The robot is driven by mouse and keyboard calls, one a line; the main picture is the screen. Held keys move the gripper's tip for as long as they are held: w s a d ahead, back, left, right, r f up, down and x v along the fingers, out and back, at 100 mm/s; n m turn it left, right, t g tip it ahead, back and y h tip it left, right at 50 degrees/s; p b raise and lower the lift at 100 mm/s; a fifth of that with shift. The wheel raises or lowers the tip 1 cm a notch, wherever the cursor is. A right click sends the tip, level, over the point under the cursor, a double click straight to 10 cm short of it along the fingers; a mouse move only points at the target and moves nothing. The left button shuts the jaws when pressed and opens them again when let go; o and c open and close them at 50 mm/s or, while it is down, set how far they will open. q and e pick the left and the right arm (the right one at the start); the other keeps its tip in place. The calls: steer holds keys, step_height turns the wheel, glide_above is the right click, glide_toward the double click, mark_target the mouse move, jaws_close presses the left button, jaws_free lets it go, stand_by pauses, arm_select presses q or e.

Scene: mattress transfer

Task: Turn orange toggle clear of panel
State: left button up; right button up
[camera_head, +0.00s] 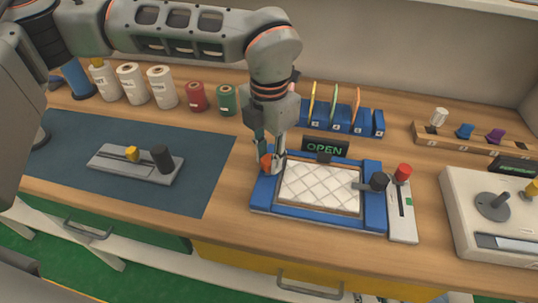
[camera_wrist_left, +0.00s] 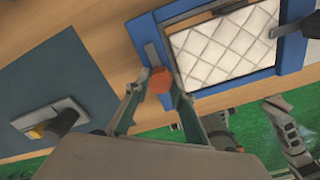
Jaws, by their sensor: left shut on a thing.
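The orange toggle (camera_head: 267,163) stands at the left side of the blue frame (camera_head: 262,197). My left gripper (camera_head: 270,160) reaches down from above and is shut on the toggle. In the left wrist view the orange toggle (camera_wrist_left: 160,80) sits between my fingertips, at the end of a grey bar over the frame's left edge. The white quilted panel (camera_head: 318,187) lies flat inside the blue frame. A dark clamp knob (camera_head: 378,181) reaches over the panel's right edge. A dark clip (camera_head: 324,157) sits at its far edge.
A grey slider with a red knob (camera_head: 402,172) stands right of the frame. An OPEN sign (camera_head: 325,148) and blue card racks (camera_head: 345,123) stand behind. A dark mat (camera_head: 130,135) with a grey fixture (camera_head: 136,166) lies left. A white console (camera_head: 485,230) stands right.

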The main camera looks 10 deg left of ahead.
mark_target(269, 159)
arm_select(q)
steer(key=o, duration=1.1)
step_height(269, 159, up, 12)
